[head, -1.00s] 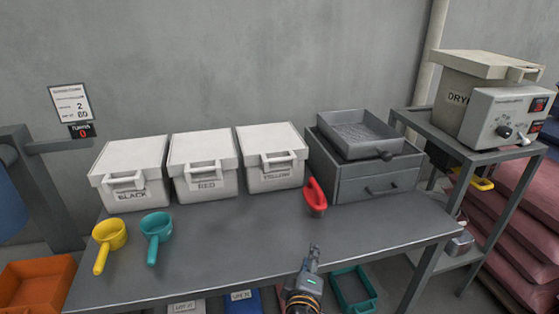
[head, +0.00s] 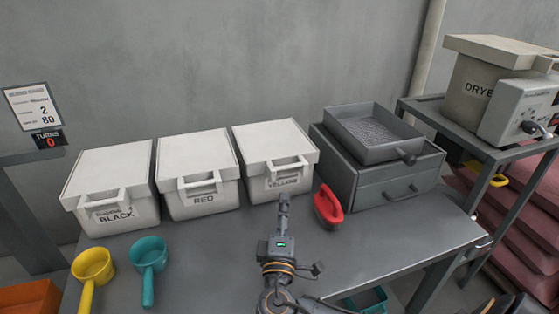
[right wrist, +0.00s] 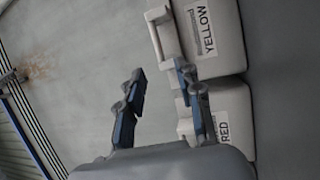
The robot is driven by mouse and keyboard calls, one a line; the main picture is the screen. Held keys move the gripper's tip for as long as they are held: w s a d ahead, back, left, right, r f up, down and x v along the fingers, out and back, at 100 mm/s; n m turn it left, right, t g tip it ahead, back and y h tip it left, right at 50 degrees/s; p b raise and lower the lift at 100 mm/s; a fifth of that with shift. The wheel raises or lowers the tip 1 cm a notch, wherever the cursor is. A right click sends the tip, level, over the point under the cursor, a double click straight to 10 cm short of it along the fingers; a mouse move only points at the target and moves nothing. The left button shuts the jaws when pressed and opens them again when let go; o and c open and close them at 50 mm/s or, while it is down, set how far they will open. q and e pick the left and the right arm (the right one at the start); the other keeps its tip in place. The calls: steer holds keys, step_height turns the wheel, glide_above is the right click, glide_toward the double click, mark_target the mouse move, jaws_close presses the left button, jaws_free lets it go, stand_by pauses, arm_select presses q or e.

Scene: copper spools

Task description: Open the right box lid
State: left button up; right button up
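Three white lidded boxes stand in a row on the table, labelled BLACK (head: 110,190), RED (head: 198,176) and YELLOW (head: 275,165). All three lids are shut. The YELLOW box is the rightmost, with a bar handle on the front of its lid (head: 268,140). My right gripper (head: 284,198) is in front of the YELLOW box, close to its handle. In the right wrist view the fingers (right wrist: 158,75) are spread apart with nothing between them, and the YELLOW box (right wrist: 205,38) with its handle is just beyond the finger on the right. My left gripper is not in view.
A red scoop (head: 328,207) lies right of my right gripper, beside a grey drawer unit (head: 385,180) with a tray (head: 372,133) on top. Yellow (head: 92,268) and teal (head: 149,258) scoops lie at the front left. A dryer (head: 490,80) stands at right.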

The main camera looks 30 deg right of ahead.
mark_target(289, 168)
steer(key=x, duration=0.3)
steer(key=p+x, duration=0.1)
steer(key=x, duration=0.5)
steer(key=shift+s+d+r+p, duration=0.15)
steer(key=shift+s+r+p, duration=0.05)
steer(key=shift+r+p, duration=0.1)
steer(key=x, duration=0.4)
steer(key=shift+w+f, duration=0.1)
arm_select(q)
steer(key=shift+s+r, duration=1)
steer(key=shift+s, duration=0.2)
arm_select(e)
jaws_close()
